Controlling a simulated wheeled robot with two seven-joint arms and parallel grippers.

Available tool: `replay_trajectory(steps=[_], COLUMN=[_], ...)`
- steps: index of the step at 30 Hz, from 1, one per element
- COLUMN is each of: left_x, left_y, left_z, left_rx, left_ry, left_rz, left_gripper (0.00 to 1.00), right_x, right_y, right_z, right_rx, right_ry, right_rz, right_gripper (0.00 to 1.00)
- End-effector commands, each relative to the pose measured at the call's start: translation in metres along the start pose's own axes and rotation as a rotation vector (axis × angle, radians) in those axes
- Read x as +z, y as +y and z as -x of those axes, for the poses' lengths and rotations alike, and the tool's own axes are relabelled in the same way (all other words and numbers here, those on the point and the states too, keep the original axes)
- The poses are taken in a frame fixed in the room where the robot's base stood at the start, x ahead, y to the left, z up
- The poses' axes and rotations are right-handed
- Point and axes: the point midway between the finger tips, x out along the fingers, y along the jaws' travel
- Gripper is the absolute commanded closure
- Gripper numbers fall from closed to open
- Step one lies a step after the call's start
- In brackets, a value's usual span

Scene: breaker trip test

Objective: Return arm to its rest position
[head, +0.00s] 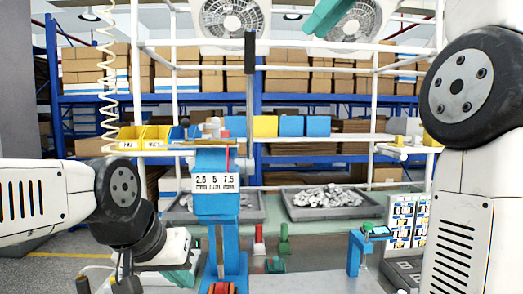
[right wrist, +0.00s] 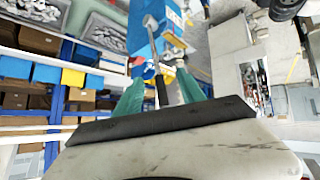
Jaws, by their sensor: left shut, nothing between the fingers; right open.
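My left arm comes in low from the left in the head view. Its gripper (head: 183,277) points down left of the blue test stand and is shut with nothing in it; its tips are partly cut off. My right arm rises along the right edge, with its green gripper (head: 325,17) at the top of the picture, right of the lever. In the right wrist view the green fingers (right wrist: 160,95) are spread. The blue stand (head: 216,200) carries a 2.5, 5, 7.5 mm label. A black-gripped lever (head: 249,55) stands upright behind it, apart from my right gripper.
Two grey trays (head: 330,212) of metal parts lie on the bench behind the stand. A small blue stand (head: 355,254) and a panel of pictures (head: 408,220) are to the right. Yellow bins (head: 142,136) and blue boxes sit on a shelf behind. White rails cross the upper space.

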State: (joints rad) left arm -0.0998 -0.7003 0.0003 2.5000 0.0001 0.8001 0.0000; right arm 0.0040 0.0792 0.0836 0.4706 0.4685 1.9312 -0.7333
Motion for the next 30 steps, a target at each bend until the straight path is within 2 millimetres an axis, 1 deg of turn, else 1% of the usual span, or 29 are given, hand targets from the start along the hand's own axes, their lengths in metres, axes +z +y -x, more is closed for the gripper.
replay_trajectory(steps=[5,11,17,20,23,24,26,27,29,30], left_x=[0.000,0.000,0.000,0.000,0.000,0.000,0.000,0.000,0.000,0.000], left_y=[0.000,0.000,0.000,0.000,0.000,0.000,0.000,0.000,0.000,0.000], left_z=[0.000,0.000,0.000,0.000,0.000,0.000,0.000,0.000,0.000,0.000], left_rx=[0.000,0.000,0.000,0.000,0.000,0.000,0.000,0.000,0.000,0.000], left_ry=[0.000,0.000,0.000,0.000,0.000,0.000,0.000,0.000,0.000,0.000], left_rz=[0.000,0.000,0.000,0.000,0.000,0.000,0.000,0.000,0.000,0.000], left_gripper=[1.00,1.00,1.00,1.00,1.00,1.00,1.00,1.00,1.00,1.00], right_x=[0.003,0.012,0.032,0.051,0.081,0.096,0.119,0.136,0.163,0.181], right_y=[0.001,0.004,0.004,0.003,-0.003,-0.006,-0.012,-0.017,-0.026,-0.032], right_z=[-0.007,-0.020,-0.042,-0.059,-0.081,-0.091,-0.106,-0.116,-0.131,-0.141], right_rx=[0.006,0.021,0.051,0.077,0.114,0.131,0.157,0.173,0.199,0.218], right_ry=[-0.009,-0.026,-0.056,-0.077,-0.106,-0.120,-0.138,-0.150,-0.169,-0.181], right_rz=[-0.053,-0.141,-0.268,-0.353,-0.456,-0.496,-0.553,-0.590,-0.640,-0.671], right_gripper=[0.53,0.53,0.53,0.53,0.53,0.53,0.53,0.53,0.53,0.53])
